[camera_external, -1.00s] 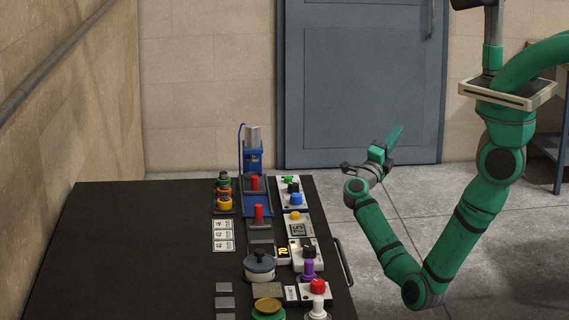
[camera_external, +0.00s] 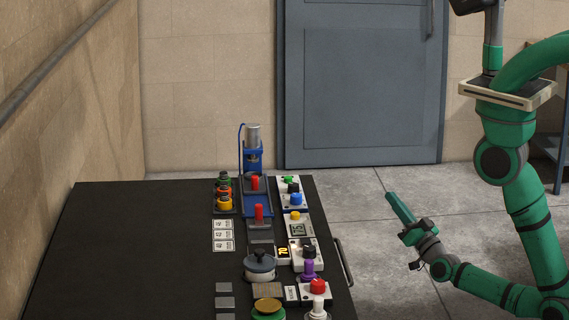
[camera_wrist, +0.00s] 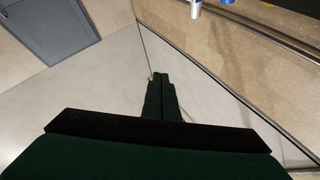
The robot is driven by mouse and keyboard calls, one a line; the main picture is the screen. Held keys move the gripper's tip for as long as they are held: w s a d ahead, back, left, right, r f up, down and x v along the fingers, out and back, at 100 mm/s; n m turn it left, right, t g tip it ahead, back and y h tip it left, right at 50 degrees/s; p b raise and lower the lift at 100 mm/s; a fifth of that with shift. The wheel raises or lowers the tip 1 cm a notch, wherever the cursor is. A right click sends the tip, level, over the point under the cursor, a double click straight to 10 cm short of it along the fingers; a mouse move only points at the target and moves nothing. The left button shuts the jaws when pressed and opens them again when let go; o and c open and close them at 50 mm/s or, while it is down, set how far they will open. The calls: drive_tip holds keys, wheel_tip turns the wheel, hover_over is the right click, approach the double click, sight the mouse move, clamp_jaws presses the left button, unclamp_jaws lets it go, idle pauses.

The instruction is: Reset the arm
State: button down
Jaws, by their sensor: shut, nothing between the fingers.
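My gripper (camera_external: 391,197) is in the open space to the right of the black table, in the external view. It is empty and apart from everything, and its green fingers tilt up and to the left. In the wrist view its two dark fingers (camera_wrist: 161,78) lie together with nothing between them. My arm is folded low, with the elbow near the bottom edge of the external view.
The black table (camera_external: 130,250) holds a blue press (camera_external: 253,158), red-handled parts, a lidded pot (camera_external: 259,267) and several button boxes. A handle rail (camera_external: 343,262) runs along its right edge. A grey door (camera_external: 362,95) stands behind. The floor between table and arm is clear.

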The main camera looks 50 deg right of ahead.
drive_tip(key=s+a+f+n+g+y, duration=0.3)
drive_tip(key=s+a, duration=0.4)
drive_tip(key=s, duration=0.3)
drive_tip(key=s+a+f+n+g+y, duration=0.2)
drive_tip(key=s+a+f, duration=0.4)
drive_tip(key=s, duration=0.3)
drive_tip(key=a+n+g, duration=0.1)
drive_tip(key=g, duration=0.1)
drive_tip(key=shift+s+a+f+g+y, duration=0.15)
drive_tip(key=shift+s+a+g+y, duration=0.1)
drive_tip(key=shift+s+g+y, duration=0.15)
